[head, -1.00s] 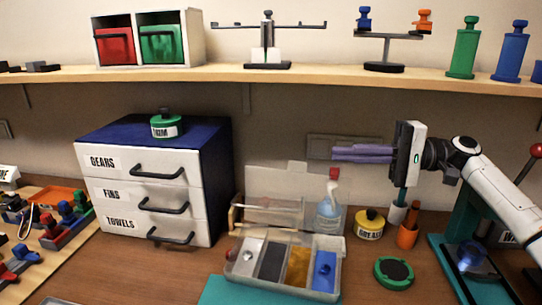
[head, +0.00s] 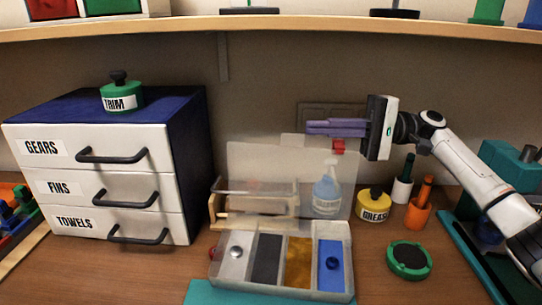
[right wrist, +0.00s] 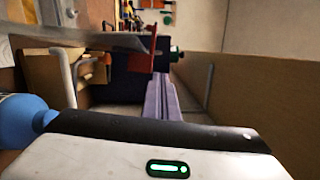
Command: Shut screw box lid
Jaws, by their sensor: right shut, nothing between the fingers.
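The screw box (head: 345,292) stands on the table with several compartments, grey, black, amber and blue. The fingers (right wrist: 160,78) also show shut in the right wrist view. My left gripper is out of view.
A spray bottle (head: 327,195) with a red top shows through the lid, and a wooden holder (head: 225,212) is behind it. A yellow grease pot (head: 373,205), cups and a green dish (head: 410,260) stand to the right. A drawer cabinet (head: 150,190) stands left; a shelf (head: 300,22) runs above.

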